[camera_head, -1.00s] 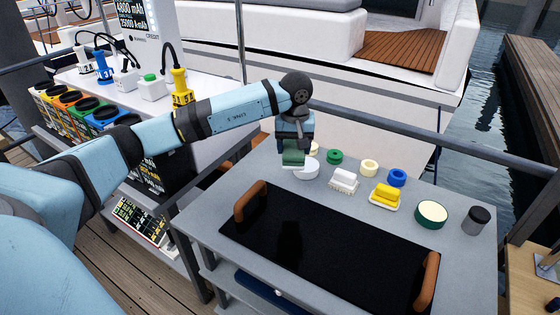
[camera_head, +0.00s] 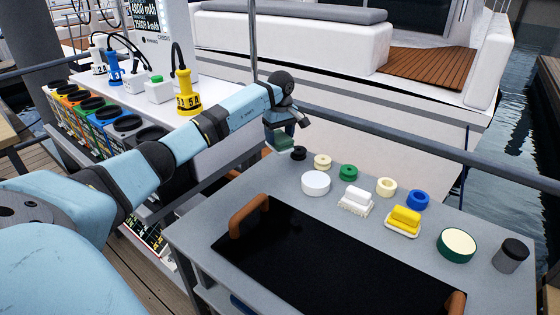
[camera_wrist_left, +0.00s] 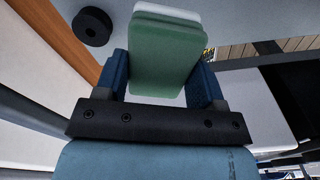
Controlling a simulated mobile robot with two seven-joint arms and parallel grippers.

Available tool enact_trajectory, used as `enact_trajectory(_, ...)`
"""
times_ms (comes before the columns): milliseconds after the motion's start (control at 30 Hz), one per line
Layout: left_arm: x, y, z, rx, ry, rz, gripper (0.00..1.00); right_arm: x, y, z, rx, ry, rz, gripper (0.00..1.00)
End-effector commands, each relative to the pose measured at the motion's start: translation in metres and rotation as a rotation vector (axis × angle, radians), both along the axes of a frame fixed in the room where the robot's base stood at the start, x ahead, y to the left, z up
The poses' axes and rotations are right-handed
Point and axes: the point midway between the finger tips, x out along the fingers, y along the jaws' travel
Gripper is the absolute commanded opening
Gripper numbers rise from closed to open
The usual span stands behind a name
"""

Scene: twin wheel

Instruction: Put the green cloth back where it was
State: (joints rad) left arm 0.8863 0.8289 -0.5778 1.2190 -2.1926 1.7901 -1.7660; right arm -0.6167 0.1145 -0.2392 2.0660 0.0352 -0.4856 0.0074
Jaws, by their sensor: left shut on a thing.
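The green cloth (camera_wrist_left: 165,62) is a flat, rounded block with a pale layer along its far edge in the left wrist view. My left gripper (camera_wrist_left: 160,78) is shut on it, one blue finger on each side. In the head view the green cloth (camera_head: 284,140) shows only partly below my left gripper (camera_head: 284,125). It is by the far left edge of the grey table (camera_head: 215,212), left of a black ring (camera_head: 298,153). I cannot tell how high above the table it is. My right gripper is not in view.
On the table are a white round tub (camera_head: 316,183), a white brush (camera_head: 357,201), a yellow block on a dish (camera_head: 404,221), several coloured rings, a green-rimmed round tin (camera_head: 457,245) and a dark-lidded jar (camera_head: 511,255). A black tray (camera_head: 320,265) fills the front. A rail runs behind.

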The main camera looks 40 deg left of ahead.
Motion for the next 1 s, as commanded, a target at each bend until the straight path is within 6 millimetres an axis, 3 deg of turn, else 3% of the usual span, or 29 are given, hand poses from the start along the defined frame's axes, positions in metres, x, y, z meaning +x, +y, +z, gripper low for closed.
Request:
enact_trajectory(133, 0.0, -0.001, -0.034, -0.001, 0.002, 0.001, 0.41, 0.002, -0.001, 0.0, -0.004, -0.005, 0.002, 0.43)
enact_trajectory(433, 0.0, 0.0, -0.059, -0.001, 0.0, 0.0, 0.41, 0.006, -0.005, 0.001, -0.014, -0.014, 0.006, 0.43)
enact_trajectory(633, 0.0, -0.001, -0.089, -0.002, 0.001, -0.001, 0.41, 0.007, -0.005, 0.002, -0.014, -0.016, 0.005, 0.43)
enact_trajectory(1000, 0.0, 0.0, -0.096, 0.001, 0.0, -0.001, 0.41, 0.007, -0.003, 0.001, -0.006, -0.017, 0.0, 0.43)
